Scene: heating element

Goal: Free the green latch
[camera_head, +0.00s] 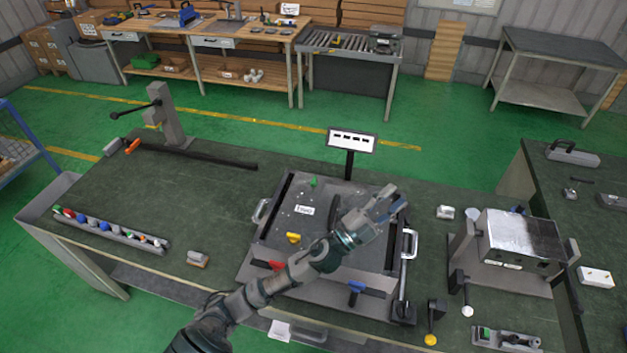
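A small green latch (313,181) stands at the back edge of a dark square fixture plate (335,255) with silver side handles. A yellow latch (293,237), a red one (275,265) and a blue one (356,287) are also on the fixture. My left arm reaches in from the bottom and crosses over the plate. My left gripper (394,200) is above the plate's right side, to the right of the green latch and apart from it. Its two fingertips look spread, with nothing seen between them. My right gripper is out of view.
A small sign on a post (351,141) stands just behind the fixture. A metal box (520,236) and levers with yellow and white knobs are to the right. A tray of small coloured parts (108,231) lies at the left. The table's middle left is clear.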

